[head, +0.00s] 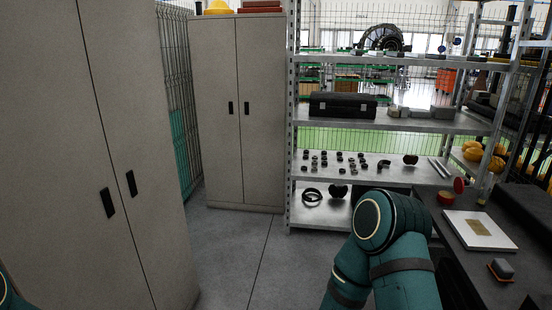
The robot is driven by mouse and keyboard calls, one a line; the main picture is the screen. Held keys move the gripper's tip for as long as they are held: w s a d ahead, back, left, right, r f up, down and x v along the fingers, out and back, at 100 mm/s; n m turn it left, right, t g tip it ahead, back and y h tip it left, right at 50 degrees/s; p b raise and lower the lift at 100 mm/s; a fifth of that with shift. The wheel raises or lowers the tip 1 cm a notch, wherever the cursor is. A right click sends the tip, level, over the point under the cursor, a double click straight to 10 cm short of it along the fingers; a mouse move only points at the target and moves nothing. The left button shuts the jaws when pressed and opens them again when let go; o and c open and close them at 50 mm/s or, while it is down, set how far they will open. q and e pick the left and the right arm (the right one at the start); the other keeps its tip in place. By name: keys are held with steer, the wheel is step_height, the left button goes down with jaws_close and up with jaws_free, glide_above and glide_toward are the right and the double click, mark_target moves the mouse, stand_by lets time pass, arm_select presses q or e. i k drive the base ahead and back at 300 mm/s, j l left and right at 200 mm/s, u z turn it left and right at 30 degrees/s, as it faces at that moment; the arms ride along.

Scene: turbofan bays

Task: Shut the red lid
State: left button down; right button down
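A small red disc (459,185), which looks like the red lid, stands tilted up at the far left part of the dark bench on the right. Just below it in the picture is a low round container (446,198) with red on it. The two look close together, but I cannot tell whether they are joined. My teal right arm rises from the bottom, left of the bench; its gripper is not visible. Only a sliver of my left arm shows at the bottom left corner, with no gripper in view.
The dark bench (465,243) also holds a white board (478,231) with a tan patch and a small grey-and-orange block (501,269). Metal shelves (400,175) with several small parts stand behind. Beige cabinets (237,115) are on the left. The floor between is clear.

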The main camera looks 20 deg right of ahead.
mark_target(459, 185)
steer(key=i+l+z, duration=0.15)
steer(key=i+z, duration=0.85)
steer(key=i+j+z, duration=0.1)
steer(key=z, duration=0.35)
steer(key=i+j+z, duration=0.2)
steer(key=z, duration=0.2)
steer(key=i+j+z, duration=0.25)
steer(key=z, duration=0.2)
